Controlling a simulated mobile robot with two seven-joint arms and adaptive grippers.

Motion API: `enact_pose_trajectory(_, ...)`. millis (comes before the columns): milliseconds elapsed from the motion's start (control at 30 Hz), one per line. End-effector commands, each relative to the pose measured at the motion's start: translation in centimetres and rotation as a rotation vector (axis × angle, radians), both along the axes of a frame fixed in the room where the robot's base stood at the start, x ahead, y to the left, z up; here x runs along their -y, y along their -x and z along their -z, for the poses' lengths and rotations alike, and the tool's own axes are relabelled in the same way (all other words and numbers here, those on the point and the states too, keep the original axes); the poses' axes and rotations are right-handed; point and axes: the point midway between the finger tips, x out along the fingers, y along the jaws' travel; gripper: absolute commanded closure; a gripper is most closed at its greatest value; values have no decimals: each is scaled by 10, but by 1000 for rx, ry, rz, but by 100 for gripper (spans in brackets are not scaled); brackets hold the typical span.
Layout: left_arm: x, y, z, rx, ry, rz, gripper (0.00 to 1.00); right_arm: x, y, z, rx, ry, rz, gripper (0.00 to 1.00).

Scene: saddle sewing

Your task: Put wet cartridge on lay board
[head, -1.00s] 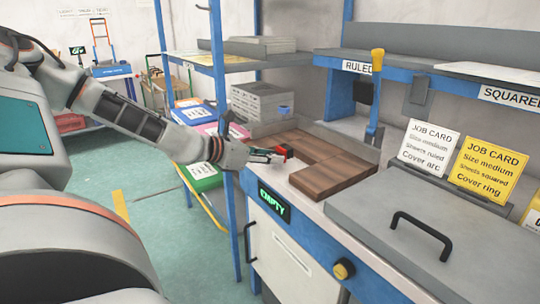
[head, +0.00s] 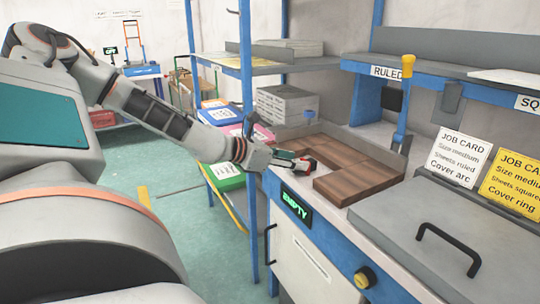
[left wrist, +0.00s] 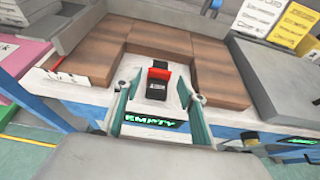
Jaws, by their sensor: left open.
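A small black cartridge with a red end and a white label (left wrist: 156,88) sits in the pale notch of the brown wooden lay board (left wrist: 98,56). In the head view the board (head: 350,182) lies on the bench top, and the cartridge's red end (head: 311,164) shows at the notch. My left gripper (head: 294,160) reaches in from the bench's front edge. Its teal fingers are open, one on each side of the cartridge, with visible gaps in the left wrist view. In the head view the gripper partly hides the cartridge. My right gripper is in neither view.
A green "EMPTY" display (head: 296,205) is on the bench front. A grey lid with a black handle (head: 448,249) lies right of the board. A yellow-topped blue lever (head: 404,105) and job cards (head: 458,157) stand behind. Grey stacked trays (head: 286,104) are at the back left.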

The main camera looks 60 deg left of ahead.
Motion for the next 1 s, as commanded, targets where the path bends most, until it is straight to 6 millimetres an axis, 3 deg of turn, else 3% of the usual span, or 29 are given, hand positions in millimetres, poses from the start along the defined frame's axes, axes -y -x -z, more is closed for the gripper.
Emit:
enact_pose_trajectory(33, 0, 10, -22, 24, 3, 1, 59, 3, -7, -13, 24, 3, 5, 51)
enact_pose_trajectory(300, -4, 59, -45, 26, 0, 1, 59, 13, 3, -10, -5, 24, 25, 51)
enact_pose_trajectory(500, -6, 86, -51, 19, -1, 1, 59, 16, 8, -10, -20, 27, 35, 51)
enact_pose_trajectory(733, -1, 98, -44, 6, -12, 24, 59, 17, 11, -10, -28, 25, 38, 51)
enact_pose_trajectory(867, 39, 91, -13, -8, -115, 181, 59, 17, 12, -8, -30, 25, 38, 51)
enact_pose_trajectory(1000, 121, 87, 43, 35, -336, 505, 59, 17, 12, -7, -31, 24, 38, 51)
